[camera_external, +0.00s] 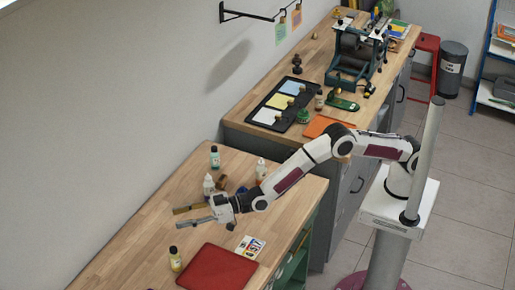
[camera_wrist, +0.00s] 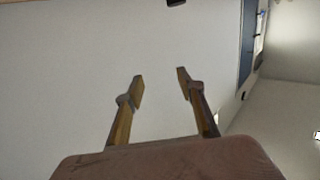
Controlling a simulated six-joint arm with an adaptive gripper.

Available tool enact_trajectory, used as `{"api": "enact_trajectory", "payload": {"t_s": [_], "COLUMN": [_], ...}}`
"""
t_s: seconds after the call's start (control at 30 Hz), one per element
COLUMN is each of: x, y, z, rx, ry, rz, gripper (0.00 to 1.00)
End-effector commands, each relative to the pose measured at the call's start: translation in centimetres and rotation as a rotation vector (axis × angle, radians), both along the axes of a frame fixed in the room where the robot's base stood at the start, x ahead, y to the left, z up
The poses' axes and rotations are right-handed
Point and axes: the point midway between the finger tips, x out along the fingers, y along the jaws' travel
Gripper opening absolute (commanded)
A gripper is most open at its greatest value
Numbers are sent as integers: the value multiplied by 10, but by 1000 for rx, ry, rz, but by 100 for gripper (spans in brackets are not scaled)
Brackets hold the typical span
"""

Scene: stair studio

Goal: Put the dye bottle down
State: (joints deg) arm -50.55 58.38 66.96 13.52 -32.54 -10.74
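My gripper (camera_external: 177,217) is over the front wooden bench, its fingers pointing left toward the wall. The wrist view shows both fingers apart with nothing between them (camera_wrist: 161,82). Several small bottles stand upright on this bench: a teal-labelled one (camera_external: 214,158), a white one with a dark cap (camera_external: 208,185), an orange-and-white one (camera_external: 260,171) and a yellow one (camera_external: 175,260). I cannot tell which is the dye bottle. The white one stands just behind my gripper, and the yellow one stands apart, nearer the front.
A red mat (camera_external: 217,268) and a card with coloured figures (camera_external: 250,247) lie at the front of the bench. Small dark and blue items sit partly hidden behind my wrist. The higher bench behind holds a black tray (camera_external: 270,117) and a press (camera_external: 352,60).

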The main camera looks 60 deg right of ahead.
Motion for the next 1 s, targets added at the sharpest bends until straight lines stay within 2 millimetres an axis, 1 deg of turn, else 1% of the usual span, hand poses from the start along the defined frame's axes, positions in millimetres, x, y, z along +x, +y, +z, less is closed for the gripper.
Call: {"api": "enact_trajectory", "payload": {"t_s": [0.03,0.1,0.2,0.3,0.73,1.0], "x": [-7,-13,-21,-24,-26,-25], "y": [11,20,31,36,37,37], "z": [-10,-18,-26,-30,-33,-51], "rx": [7,18,29,36,39,39], "ry": [-9,-23,-37,-45,-47,-46], "rz": [9,16,24,28,29,29], "gripper": [38,38,38,38,38,38]}}
